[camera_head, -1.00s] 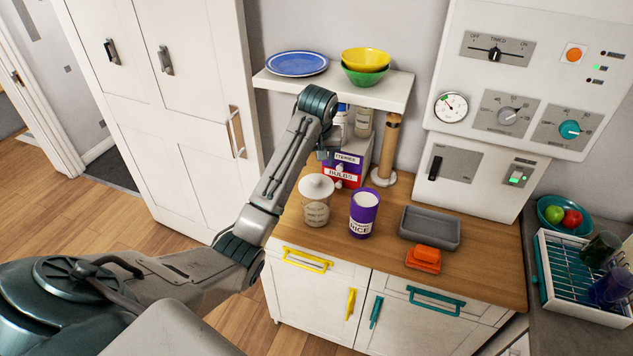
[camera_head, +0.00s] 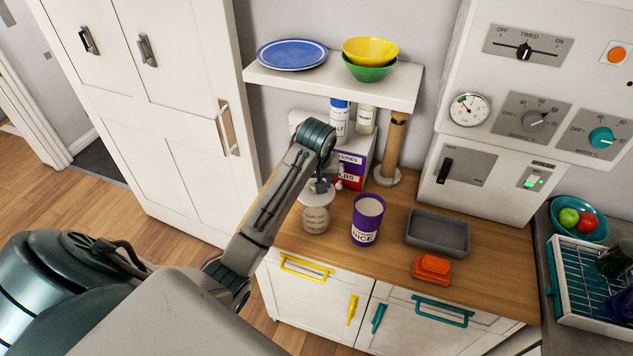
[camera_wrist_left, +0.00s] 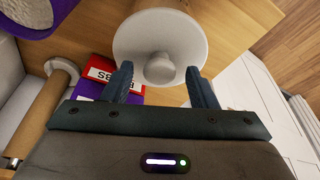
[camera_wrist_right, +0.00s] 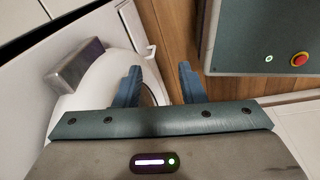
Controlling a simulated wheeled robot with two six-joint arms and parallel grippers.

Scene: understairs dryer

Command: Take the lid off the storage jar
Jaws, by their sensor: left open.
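The storage jar (camera_head: 316,219) stands upright on the wooden counter, left of the purple jar. Its pale round lid (camera_wrist_left: 131,42) is on it, with a rounded knob (camera_wrist_left: 160,69) at the centre. My left gripper (camera_head: 321,184) is over the jar, pointing down and partly hiding the lid in the head view. In the left wrist view its fingers are open, one on each side of the knob; I cannot tell whether they touch it. My right gripper (camera_wrist_right: 160,69) is open and empty, away from the counter.
A purple jar (camera_head: 367,220) stands close to the right. A shelf (camera_head: 335,83) with a plate and bowls hangs above.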

